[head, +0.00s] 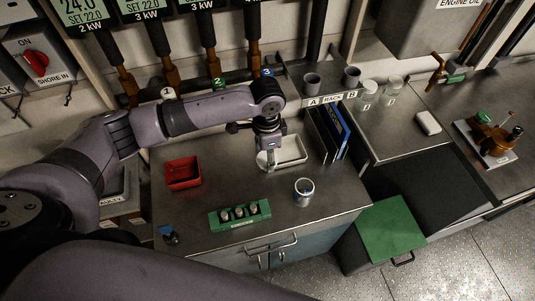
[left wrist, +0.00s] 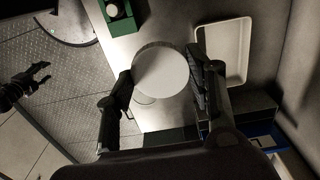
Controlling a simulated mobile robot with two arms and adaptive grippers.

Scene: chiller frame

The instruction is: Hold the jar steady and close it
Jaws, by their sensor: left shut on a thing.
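The jar (head: 304,191), a pale open-looking cylinder, stands upright on the steel counter. My left gripper (head: 269,152) is behind it and to its left, apart from it, over the left end of the white tray. In the left wrist view my left gripper (left wrist: 161,82) is shut on a round white lid (left wrist: 160,70), with a finger on each side. The lid also shows below the fingers in the head view (head: 263,160). I cannot make out the jar in the left wrist view. My right gripper (left wrist: 38,74) shows there at the left edge, fingers apart and empty.
A white tray (head: 300,143) lies behind the jar. A green block (head: 223,222) with several small items and a red bin (head: 183,173) stand to the left. Blue and dark binders (head: 336,130) stand at the back right. The counter around the jar is clear.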

